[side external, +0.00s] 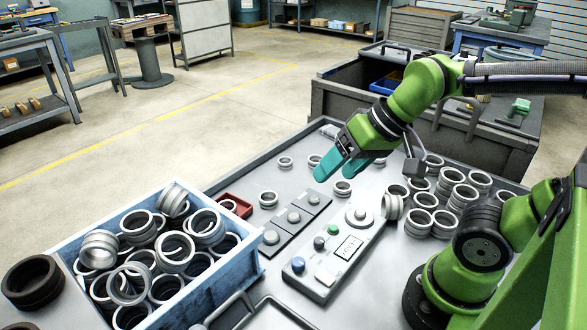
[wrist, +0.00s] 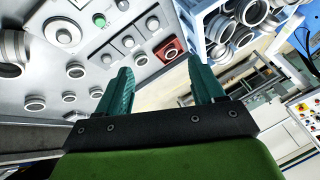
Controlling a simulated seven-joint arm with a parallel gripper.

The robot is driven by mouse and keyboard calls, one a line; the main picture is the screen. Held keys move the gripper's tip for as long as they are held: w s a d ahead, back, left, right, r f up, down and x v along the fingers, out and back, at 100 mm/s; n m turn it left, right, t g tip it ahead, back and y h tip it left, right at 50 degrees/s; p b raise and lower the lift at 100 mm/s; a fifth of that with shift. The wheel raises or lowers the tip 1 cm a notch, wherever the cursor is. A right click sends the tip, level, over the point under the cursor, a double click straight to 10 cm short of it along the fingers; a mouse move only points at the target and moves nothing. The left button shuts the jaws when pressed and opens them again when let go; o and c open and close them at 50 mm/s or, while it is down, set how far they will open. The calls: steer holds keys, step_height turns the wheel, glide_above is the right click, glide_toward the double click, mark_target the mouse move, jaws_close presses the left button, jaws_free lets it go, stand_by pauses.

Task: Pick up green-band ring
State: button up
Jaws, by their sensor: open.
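My gripper (side external: 334,175) is open and empty above the grey bench, its two teal fingers pointing down and left. In the wrist view my gripper (wrist: 161,68) shows a wide gap between the fingers, with no ring in it. A small ring (side external: 314,160) just left of the fingers in the side view looks faintly greenish. I cannot tell whether this is a green band or which ring in the wrist view it is. Other small loose rings (side external: 268,198) (side external: 342,187) are plain grey. No clear green band shows on any ring.
A blue crate (side external: 255,262) full of grey rings stands at left, beside a small red tray (side external: 238,213). A control panel (side external: 322,279) with buttons and a dial lies in the middle. Several rings (side external: 443,221) cluster at right. A dark ring (side external: 30,284) sits at far left.

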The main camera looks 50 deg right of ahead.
steer(key=w+d+f+g+h, duration=0.1)
steer(key=w+f, duration=0.2)
steer(key=w, duration=0.3)
steer(key=w+d+f+g+h, duration=0.1)
steer(key=w+f+g, duration=0.1)
steer(key=w+f, duration=0.3)
steer(key=t+h, duration=0.1)
steer(key=h, duration=0.1)
glide_toward(269, 195)
steer(key=f, duration=0.2)
steer(key=w+f, duration=0.1)
steer(key=f, duration=0.4)
steer(key=shift+w+a, duration=0.25)
steer(key=shift+w, duration=0.1)
